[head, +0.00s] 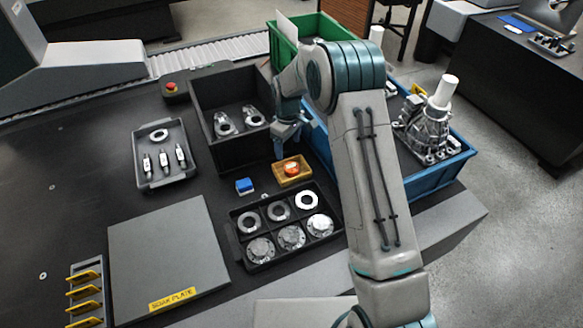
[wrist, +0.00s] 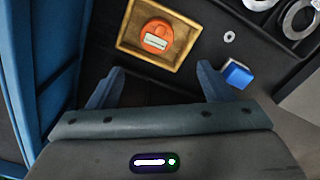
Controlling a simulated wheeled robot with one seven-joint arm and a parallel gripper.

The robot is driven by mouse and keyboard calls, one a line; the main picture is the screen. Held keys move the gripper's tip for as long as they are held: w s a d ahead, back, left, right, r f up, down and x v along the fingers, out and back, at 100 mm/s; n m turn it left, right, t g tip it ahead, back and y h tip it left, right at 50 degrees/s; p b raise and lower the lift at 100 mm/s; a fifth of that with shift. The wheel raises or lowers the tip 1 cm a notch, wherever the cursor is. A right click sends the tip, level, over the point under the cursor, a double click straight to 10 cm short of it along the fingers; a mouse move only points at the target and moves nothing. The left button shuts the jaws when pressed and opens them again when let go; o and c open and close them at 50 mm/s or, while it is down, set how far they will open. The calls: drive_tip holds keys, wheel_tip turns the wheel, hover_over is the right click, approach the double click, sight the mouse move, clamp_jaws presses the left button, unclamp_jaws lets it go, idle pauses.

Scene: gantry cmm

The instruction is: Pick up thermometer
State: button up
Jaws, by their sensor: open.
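The thermometer is a small round orange device with a pale display (wrist: 156,37). It lies in a shallow yellow-brown tray (wrist: 128,44), and in the head view the thermometer (head: 291,169) shows in the same tray (head: 305,177) on the dark table. My gripper (wrist: 160,76) is open and empty, with its two blue fingers apart. In the wrist view the fingertips lie just short of the tray's near edge, with the thermometer beyond the gap between them. In the head view my gripper (head: 282,148) hangs just behind the tray; its fingers are partly hidden.
A blue block (head: 244,186) sits left of the tray. A black compartment tray (head: 262,259) with rings and discs lies in front. A dark bin (head: 205,95) stands behind, and a blue crate (head: 440,183) stands right. A grey soak plate (head: 160,245) lies left.

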hover_over(291, 167)
drive_tip(key=f, duration=0.4)
drive_tip(key=shift+w+a+f, duration=0.2)
drive_tip(key=shift+a, duration=0.2)
drive_tip(key=shift+s+d+f+p, duration=0.1)
drive_tip(key=shift+d+f+p, duration=0.3)
drive_tip(key=shift+f, duration=0.9)
drive_tip(key=shift+s+d+f+p, duration=0.1)
drive_tip(key=shift+f+p, duration=0.6)
drive_tip(key=shift+f, duration=0.6)
drive_tip(key=c, duration=1.1)
